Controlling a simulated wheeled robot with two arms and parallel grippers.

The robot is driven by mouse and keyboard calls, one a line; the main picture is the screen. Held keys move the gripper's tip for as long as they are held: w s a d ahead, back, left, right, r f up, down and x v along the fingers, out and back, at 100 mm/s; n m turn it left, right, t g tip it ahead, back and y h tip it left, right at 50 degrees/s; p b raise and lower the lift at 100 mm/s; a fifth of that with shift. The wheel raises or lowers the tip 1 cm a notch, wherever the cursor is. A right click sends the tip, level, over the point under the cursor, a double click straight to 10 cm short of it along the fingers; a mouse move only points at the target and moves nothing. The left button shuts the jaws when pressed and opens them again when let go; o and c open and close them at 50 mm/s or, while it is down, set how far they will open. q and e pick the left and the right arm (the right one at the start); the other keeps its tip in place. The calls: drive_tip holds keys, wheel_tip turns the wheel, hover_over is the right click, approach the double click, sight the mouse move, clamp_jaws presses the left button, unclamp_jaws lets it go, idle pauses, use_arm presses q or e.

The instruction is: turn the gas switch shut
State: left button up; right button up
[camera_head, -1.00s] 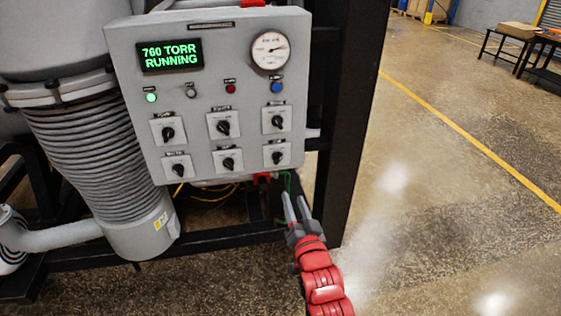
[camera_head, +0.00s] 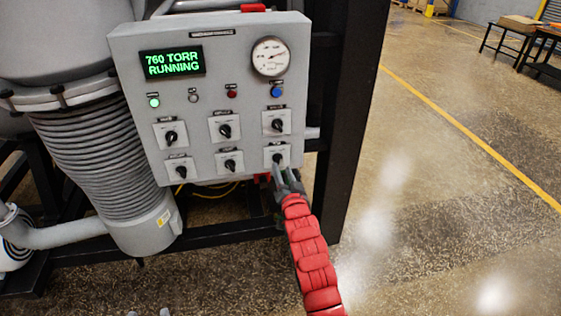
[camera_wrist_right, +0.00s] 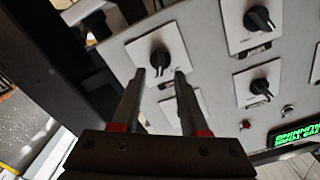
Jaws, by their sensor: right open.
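The grey control panel (camera_head: 210,105) carries several black rotary switches on white plates; their labels are too blurred to read, so I cannot tell which one is marked gas. My right gripper (camera_head: 283,174) is open at the bottom-right switch (camera_head: 277,158), coming from below. In the right wrist view the gripper's fingertips (camera_wrist_right: 159,73) are spread on either side of that switch's knob (camera_wrist_right: 160,60), and I cannot tell whether they touch it. The knob's pointer is near upright in the head view.
The panel also has a green display (camera_head: 172,62) reading 760 TORR RUNNING, a round gauge (camera_head: 270,56) and small lamps. A black frame post (camera_head: 345,110) stands close to the right of the panel. Open floor (camera_head: 450,180) lies further right.

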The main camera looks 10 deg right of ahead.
sight(279, 161)
drive_tip(key=shift+w+p, duration=0.4)
drive_tip(key=shift+w, duration=1.45)
clamp_jaws()
